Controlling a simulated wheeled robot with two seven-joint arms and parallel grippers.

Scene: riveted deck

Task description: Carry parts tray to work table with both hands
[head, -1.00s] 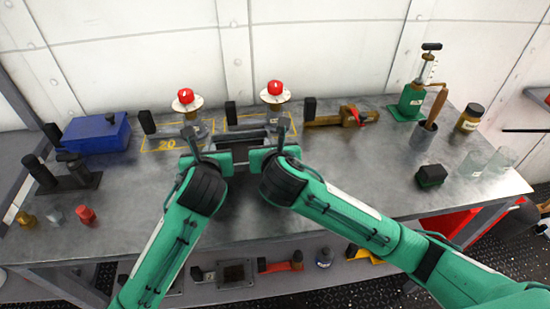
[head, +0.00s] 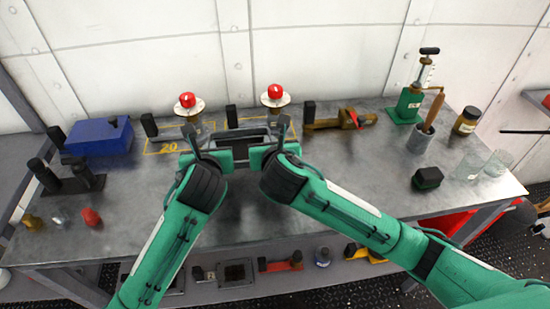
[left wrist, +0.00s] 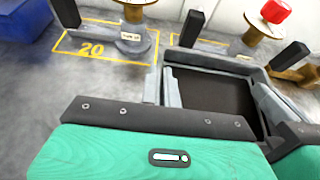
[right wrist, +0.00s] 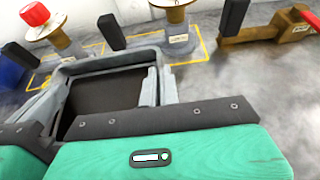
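The parts tray (head: 240,133) is a grey open tray with a dark floor and no parts visible in it. It is over the metal bench, between my two grippers. My left gripper (head: 203,146) is at its left side, and in the left wrist view narrow grey fingers straddle the tray wall (left wrist: 212,58). My right gripper (head: 277,144) is at its right side, with its fingers likewise closed around the wall in the right wrist view (right wrist: 105,62). The tray looks level. Whether it touches the bench cannot be told. Which surface is the work table is unclear.
Red-knobbed spools (head: 187,103) stand behind the tray, with yellow floor outlines (head: 165,147).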

